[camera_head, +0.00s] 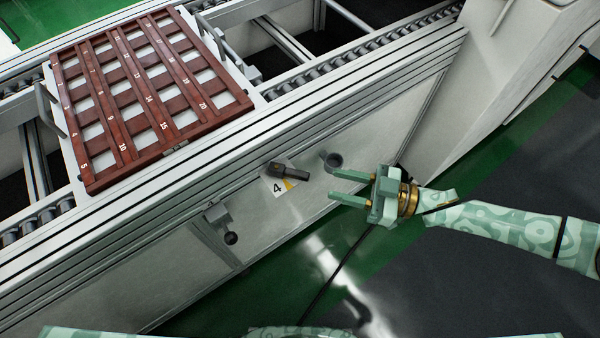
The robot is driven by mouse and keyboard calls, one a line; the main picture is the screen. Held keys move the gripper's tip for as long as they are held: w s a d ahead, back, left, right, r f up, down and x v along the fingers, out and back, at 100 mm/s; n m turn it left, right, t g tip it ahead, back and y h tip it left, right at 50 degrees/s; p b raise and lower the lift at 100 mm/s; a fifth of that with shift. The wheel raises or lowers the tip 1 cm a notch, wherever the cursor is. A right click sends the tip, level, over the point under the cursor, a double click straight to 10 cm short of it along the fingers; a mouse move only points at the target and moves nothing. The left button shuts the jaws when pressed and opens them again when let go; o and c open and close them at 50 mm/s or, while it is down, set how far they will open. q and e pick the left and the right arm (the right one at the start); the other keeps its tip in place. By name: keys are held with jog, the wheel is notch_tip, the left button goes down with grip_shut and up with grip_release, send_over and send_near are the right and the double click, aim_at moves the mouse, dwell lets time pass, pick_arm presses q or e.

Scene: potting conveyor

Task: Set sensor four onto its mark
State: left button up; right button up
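A white plate with a black "4" and a yellow patch (277,188) sits on the side of the conveyor frame. A dark grey cylindrical piece (291,175), which looks like sensor four, lies at an angle across the plate's upper part, joined to a small mount at its upper left. My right gripper (332,184) is to the right of it, its two green fingers apart and pointing left. The fingers are empty and a gap shows between their tips and the dark piece. My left gripper is not in view.
A round dark fitting (333,161) is on the frame just above my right fingers. A grey bracket with a black knob (231,238) sticks out lower left. A red numbered rack (155,149) rests on the roller conveyor (365,48). A pale housing (480,90) stands at right.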

aim_at(299, 173)
jog(key=b+x, duration=0.1)
jog(key=x, duration=0.8)
jog(key=shift+w+a+b, duration=0.1)
jog(key=shift+a+b, duration=0.15)
jog(key=shift+b, duration=0.15)
grip_shut()
